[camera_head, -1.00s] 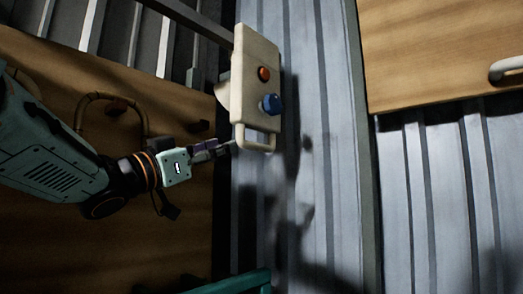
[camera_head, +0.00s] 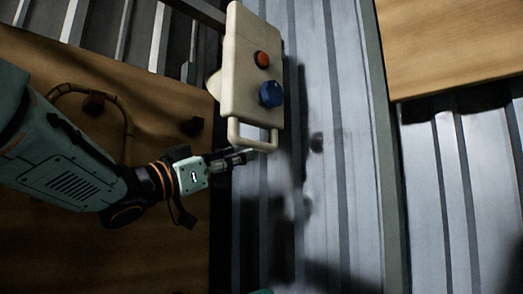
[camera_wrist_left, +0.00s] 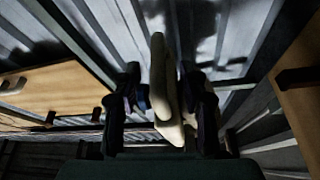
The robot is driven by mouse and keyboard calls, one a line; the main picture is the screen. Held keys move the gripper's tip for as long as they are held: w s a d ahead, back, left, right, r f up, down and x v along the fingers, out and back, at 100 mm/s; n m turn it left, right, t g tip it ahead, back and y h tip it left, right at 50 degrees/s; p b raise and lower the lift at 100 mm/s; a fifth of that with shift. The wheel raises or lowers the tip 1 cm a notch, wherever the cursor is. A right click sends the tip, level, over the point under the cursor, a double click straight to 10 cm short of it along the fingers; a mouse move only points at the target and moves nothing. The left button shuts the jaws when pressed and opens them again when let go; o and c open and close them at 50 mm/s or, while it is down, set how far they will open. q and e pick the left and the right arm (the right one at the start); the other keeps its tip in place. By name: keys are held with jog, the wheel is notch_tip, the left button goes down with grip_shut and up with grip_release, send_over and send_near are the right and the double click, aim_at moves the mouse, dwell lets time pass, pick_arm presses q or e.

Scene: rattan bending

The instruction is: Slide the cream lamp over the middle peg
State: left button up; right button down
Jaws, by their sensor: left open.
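The cream lamp (camera_head: 243,45) is a flat cream body with an orange knob, a blue knob (camera_head: 271,94) and a loop handle at its lower end. My left gripper (camera_head: 246,155) is at that handle in the head view. In the left wrist view the cream lamp (camera_wrist_left: 160,80) stands edge-on between the two open fingers of my left gripper (camera_wrist_left: 163,100). Contact cannot be told. Dark pegs (camera_head: 192,126) (camera_head: 93,103) stick out of the wooden board at left; which is the middle one is unclear. My right gripper is out of view.
A bent rattan loop (camera_head: 127,130) is on the wooden board (camera_head: 165,190) beside my left arm. Another wooden board (camera_head: 450,40) is at upper right. Grey corrugated metal (camera_head: 330,200) lies between them, with free room below the lamp.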

aim_at(256, 142)
pick_arm(q)
jog(key=p+x, duration=0.2)
jog(key=x, duration=0.4)
jog(key=shift+w+d+r+p, duration=0.2)
jog(key=shift+w+d+p, duration=0.05)
jog(key=shift+p, duration=0.1)
jog(key=shift+d+r, duration=0.1)
jog(key=shift+d, duration=0.1)
jog(key=shift+s+r, duration=0.2)
jog(key=shift+s+a+r, duration=0.15)
jog(key=shift+s, duration=0.3)
jog(key=shift+w, duration=0.35)
jog(key=shift+c, duration=0.7)
jog(key=shift+w+f, duration=0.35)
jog(key=shift+w, duration=0.15)
jog(key=c, duration=0.3)
jog(key=shift+s+d+r, duration=0.15)
jog(key=shift+s+d, duration=0.1)
jog(key=shift+s, duration=0.05)
jog(key=shift+c, duration=1.4)
jog(key=shift+s+a+r, duration=0.15)
jog(key=shift+s+a, duration=0.05)
grip_shut()
jog(key=shift+w, duration=0.1)
